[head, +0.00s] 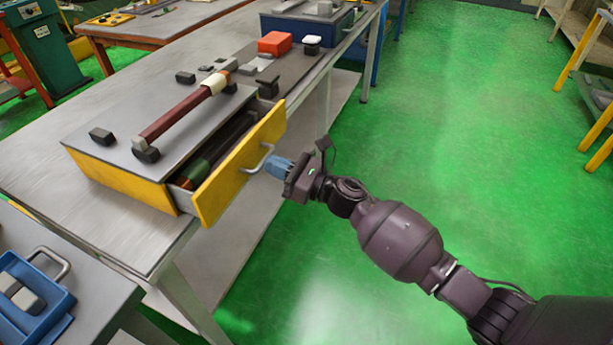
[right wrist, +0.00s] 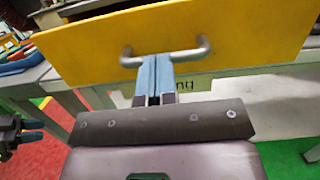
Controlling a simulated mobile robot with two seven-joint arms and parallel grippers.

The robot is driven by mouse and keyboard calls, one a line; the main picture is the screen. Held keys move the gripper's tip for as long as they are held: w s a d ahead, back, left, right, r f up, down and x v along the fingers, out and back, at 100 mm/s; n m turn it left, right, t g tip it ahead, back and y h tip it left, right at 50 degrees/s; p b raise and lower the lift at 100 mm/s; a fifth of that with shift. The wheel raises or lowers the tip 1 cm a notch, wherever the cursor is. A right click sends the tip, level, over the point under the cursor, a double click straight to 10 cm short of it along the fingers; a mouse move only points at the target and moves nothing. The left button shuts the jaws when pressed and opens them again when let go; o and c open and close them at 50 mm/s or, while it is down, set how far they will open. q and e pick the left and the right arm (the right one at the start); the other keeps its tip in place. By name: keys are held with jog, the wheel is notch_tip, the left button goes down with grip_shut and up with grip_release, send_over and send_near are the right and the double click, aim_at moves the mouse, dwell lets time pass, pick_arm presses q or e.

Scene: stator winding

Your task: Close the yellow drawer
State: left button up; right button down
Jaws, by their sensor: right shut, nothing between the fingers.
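The yellow drawer (head: 240,168) is partly open and sticks out from the right side of its cabinet (head: 122,181), which stands on the workbench. Dark items and a green item lie inside it. Its front has a grey metal handle (head: 258,160). The yellow front (right wrist: 180,40) and the handle (right wrist: 165,53) also show in the right wrist view. My right gripper (head: 272,166) has blue fingers, shut and empty, right at the handle. In the right wrist view the fingertips (right wrist: 154,62) overlap the handle bar; I cannot tell whether they touch it.
A red-and-white rolling tool (head: 180,115) and small black blocks lie on the cabinet top. A red box (head: 274,43) and a blue case (head: 306,22) stand farther along the bench. A blue tray (head: 35,300) is at lower left. The green floor to the right is clear.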

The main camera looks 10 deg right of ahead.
aim_at(251, 157)
jog(key=x, duration=0.3)
jog(key=f+b+x, duration=0.1)
jog(key=x, duration=0.2)
jog(key=shift+w+a+f, duration=0.15)
jog(key=shift+w, duration=0.05)
jog(key=shift+w+a+b, duration=0.1)
jog(key=shift+b, duration=0.2)
jog(key=shift+r, duration=0.3)
jog(key=shift+r, duration=0.15)
